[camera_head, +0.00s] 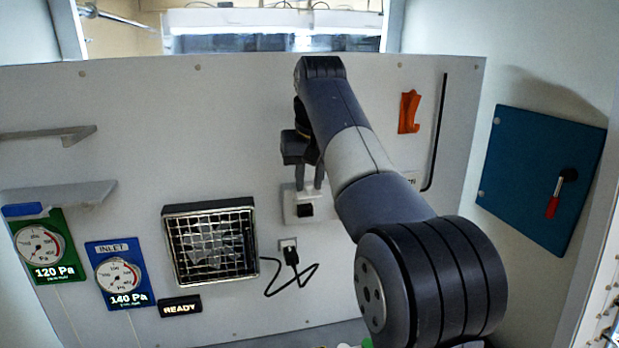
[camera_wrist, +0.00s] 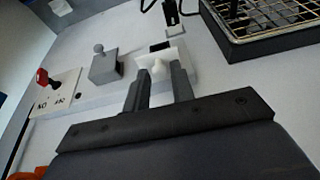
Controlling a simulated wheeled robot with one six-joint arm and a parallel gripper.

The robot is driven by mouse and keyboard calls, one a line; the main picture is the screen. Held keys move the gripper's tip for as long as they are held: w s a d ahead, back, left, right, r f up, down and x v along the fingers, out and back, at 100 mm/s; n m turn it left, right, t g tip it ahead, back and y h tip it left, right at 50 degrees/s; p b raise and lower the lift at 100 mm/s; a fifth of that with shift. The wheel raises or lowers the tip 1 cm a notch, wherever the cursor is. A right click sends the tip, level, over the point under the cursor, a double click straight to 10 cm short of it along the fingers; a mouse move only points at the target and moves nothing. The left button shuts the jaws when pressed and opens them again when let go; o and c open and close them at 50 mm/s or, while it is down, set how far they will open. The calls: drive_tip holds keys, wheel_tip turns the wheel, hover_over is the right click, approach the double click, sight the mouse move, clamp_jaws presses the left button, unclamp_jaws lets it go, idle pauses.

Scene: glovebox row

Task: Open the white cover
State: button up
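The white cover (camera_wrist: 160,63) shows in the wrist view as a small white piece on a white housing, beside a black square. In the head view the white housing (camera_head: 291,210) is on the grey wall panel, just below my gripper's fingertips. My gripper (camera_head: 309,187) reaches down the panel with its two dark fingers apart. In the wrist view my gripper (camera_wrist: 161,72) has a fingertip on each side of the small white piece. I cannot tell whether the fingers touch it. My arm hides part of the panel to the right.
A grey box with a knob (camera_wrist: 104,66) and a red switch (camera_wrist: 42,78) sit left of the cover in the wrist view. A caged fan (camera_head: 210,243) and a plugged cable (camera_head: 291,256) are lower on the panel. An orange hook (camera_head: 409,112) is at upper right.

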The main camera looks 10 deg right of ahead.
drive_tip(key=shift+o, duration=1.3)
drive_tip(key=shift+r, duration=0.1)
drive_tip(key=v, duration=0.7)
drive_tip(key=shift+r, duration=0.15)
drive_tip(key=shift+x, duration=3.65)
drive_tip(key=shift+s, duration=0.1)
